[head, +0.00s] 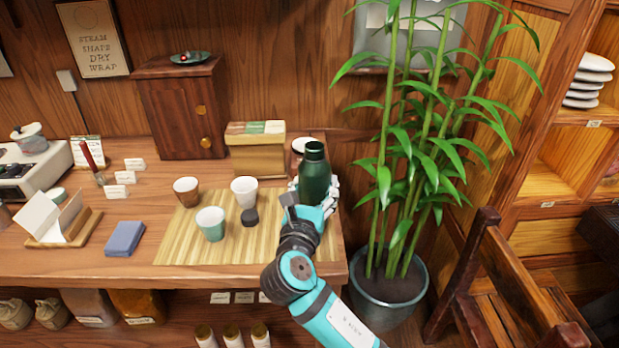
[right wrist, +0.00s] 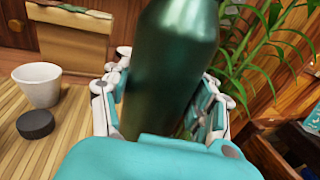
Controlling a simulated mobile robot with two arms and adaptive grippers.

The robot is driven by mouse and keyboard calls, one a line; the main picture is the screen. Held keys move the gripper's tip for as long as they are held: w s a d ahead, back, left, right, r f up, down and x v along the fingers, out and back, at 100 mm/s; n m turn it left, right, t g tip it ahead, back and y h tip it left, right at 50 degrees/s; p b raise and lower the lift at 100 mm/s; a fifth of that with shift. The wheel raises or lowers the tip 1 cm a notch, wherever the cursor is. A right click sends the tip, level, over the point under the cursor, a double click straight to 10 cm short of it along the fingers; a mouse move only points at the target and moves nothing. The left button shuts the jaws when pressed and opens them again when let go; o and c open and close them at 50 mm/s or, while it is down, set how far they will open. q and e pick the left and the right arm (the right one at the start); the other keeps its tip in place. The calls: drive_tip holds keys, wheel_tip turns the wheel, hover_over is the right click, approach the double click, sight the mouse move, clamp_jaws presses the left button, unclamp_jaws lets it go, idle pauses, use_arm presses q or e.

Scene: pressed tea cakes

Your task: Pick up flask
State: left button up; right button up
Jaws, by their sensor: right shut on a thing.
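The dark green flask (head: 314,176) stands upright at the right end of the bamboo mat (head: 190,243) on the wooden counter. My right gripper (head: 313,196) is shut on the flask, with its fingers on both sides of the body. In the right wrist view the flask (right wrist: 170,65) fills the middle between the white and teal fingers (right wrist: 168,105). I cannot tell whether its base touches the mat, as my gripper hides it. My left gripper is in neither view.
A white cup (head: 244,191), a brown cup (head: 186,190), a mint cup (head: 211,224) and a small black disc (head: 250,218) are on the mat left of the flask. A wooden box (head: 256,155) stands behind. A potted bamboo (head: 390,300) is close on the right.

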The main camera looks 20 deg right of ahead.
sight(325, 193)
drive_tip(key=shift+s+a+r, duration=0.1)
drive_tip(key=shift+s+r, duration=0.05)
drive_tip(key=shift+s, duration=1.35)
drive_tip(key=shift+s+a+r, duration=0.1)
drive_tip(key=shift+s+r, duration=0.05)
drive_tip(key=shift+s, duration=1.3)
drive_tip(key=shift+s, duration=0.1)
